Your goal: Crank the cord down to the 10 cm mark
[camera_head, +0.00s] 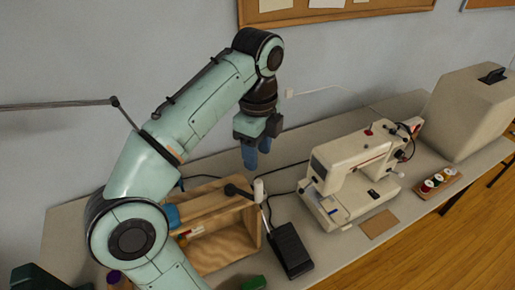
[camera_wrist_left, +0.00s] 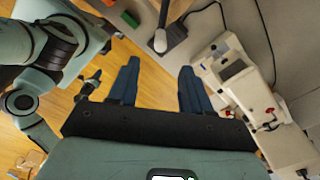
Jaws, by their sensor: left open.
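My left gripper (camera_head: 257,156) is open and empty, its blue fingers pointing down above the crank. It also shows in the left wrist view (camera_wrist_left: 158,88), with a wide gap between the fingers. The crank has a black arm (camera_head: 238,190) and an upright white handle (camera_head: 259,190), on the right side of an open wooden box (camera_head: 225,257). The handle's pale knob (camera_wrist_left: 160,42) shows ahead of the fingers in the left wrist view, apart from them. I cannot make out the cord or a 10 cm mark; my arm covers part of the box. My right gripper cannot be made out clearly.
A black foot pedal (camera_head: 290,250) lies close to the right of the box. A cream sewing machine (camera_head: 350,175) stands further right, with a spool rack (camera_head: 437,183) and a large cream case (camera_head: 468,112) beyond. A green object (camera_head: 253,283) lies at the front. Dark cables run behind.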

